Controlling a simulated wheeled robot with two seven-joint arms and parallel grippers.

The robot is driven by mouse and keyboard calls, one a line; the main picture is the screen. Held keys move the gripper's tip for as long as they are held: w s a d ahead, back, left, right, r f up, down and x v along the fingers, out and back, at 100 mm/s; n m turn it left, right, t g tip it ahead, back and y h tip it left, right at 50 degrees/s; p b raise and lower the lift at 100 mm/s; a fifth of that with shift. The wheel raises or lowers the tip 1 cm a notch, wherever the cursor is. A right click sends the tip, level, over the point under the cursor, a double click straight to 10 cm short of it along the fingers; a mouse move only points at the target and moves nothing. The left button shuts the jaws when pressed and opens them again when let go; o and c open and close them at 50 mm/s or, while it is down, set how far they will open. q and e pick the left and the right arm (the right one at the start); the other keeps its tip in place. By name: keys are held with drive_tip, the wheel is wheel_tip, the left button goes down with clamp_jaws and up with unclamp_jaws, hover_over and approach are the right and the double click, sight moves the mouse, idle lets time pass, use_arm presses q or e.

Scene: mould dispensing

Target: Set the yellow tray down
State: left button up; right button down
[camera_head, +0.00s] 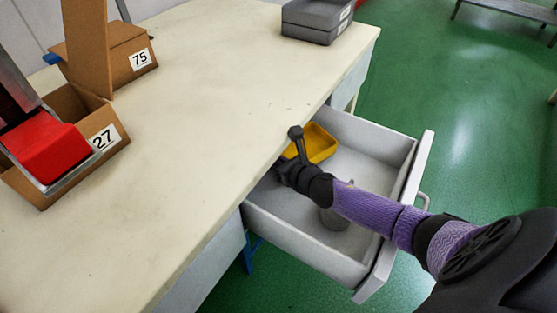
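The yellow tray (321,142) is in the open grey drawer (292,243), at its far end beside the table edge. It looks roughly level, but its near left part is hidden behind my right gripper (293,151). My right arm reaches in from the right, across the drawer, and the gripper overlaps the tray's left side. I cannot tell whether its fingers are closed on the tray rim, or whether the tray touches the drawer floor. My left gripper is not in view.
A grey cylindrical object (335,219) stands in the drawer under my forearm. The table's middle is clear.

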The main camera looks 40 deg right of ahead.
drive_tip(key=c, duration=0.9)
unclamp_jaws()
drive_tip(key=shift+s+f, duration=0.1)
drive_tip(key=shift+o, duration=0.6)
drive_tip(key=shift+s+r+p, duration=0.3)
drive_tip(key=shift+r+p, duration=0.2)
drive_tip(key=shift+p, duration=0.05)
drive_tip(key=shift+s+r+p, duration=0.25)
drive_tip(key=shift+r+p, duration=0.25)
use_arm(q)
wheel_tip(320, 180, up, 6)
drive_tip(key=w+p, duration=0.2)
drive_tip(key=p, duration=0.2)
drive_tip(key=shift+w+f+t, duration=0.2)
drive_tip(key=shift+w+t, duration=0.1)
use_arm(e)
drive_tip(key=v, duration=1)
drive_tip(key=shift+s+r, duration=0.2)
drive_tip(key=shift+s, duration=0.1)
